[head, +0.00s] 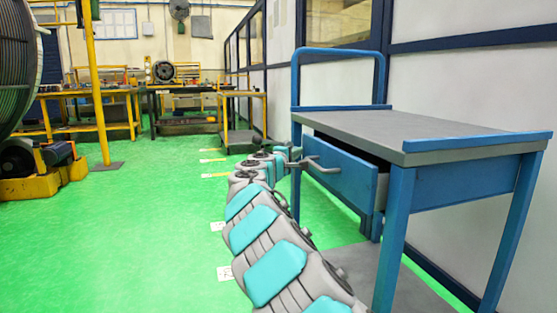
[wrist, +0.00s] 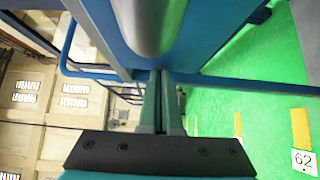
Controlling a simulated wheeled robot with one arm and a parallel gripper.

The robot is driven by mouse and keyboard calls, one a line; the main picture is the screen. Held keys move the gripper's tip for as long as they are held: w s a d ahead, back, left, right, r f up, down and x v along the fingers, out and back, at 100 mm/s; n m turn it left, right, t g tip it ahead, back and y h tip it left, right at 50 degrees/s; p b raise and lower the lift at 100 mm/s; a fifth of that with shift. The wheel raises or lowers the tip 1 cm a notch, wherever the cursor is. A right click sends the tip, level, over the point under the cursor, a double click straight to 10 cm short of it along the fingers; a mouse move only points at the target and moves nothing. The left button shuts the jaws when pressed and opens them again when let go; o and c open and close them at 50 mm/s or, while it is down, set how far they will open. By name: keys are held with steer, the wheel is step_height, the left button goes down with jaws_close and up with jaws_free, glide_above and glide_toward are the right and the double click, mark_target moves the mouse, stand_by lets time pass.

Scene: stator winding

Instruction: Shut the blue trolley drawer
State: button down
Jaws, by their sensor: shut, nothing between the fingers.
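The blue trolley (head: 400,205) with a grey top stands at the right in the head view. Its drawer (head: 345,182) is partly out, with a dark gap behind the front panel under the top. A grey bar handle (head: 322,167) sticks out from the drawer front. My gripper (head: 294,161) is at the drawer's front side, close to the handle. In the wrist view its fingers (wrist: 160,78) are together and empty, with the grey handle (wrist: 150,25) and blue panel just ahead. I cannot tell whether the fingertips touch the handle.
The trolley has a blue push rail (head: 340,50) and a lower shelf (head: 365,268). A panelled wall (head: 480,80) stands close behind it. Green floor (head: 150,230) is clear to the left. Workbenches (head: 90,105) and a yellow post (head: 97,80) stand farther back.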

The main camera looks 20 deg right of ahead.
mark_target(306, 153)
steer(key=shift+d, duration=1.8)
steer(key=shift+d, duration=0.1)
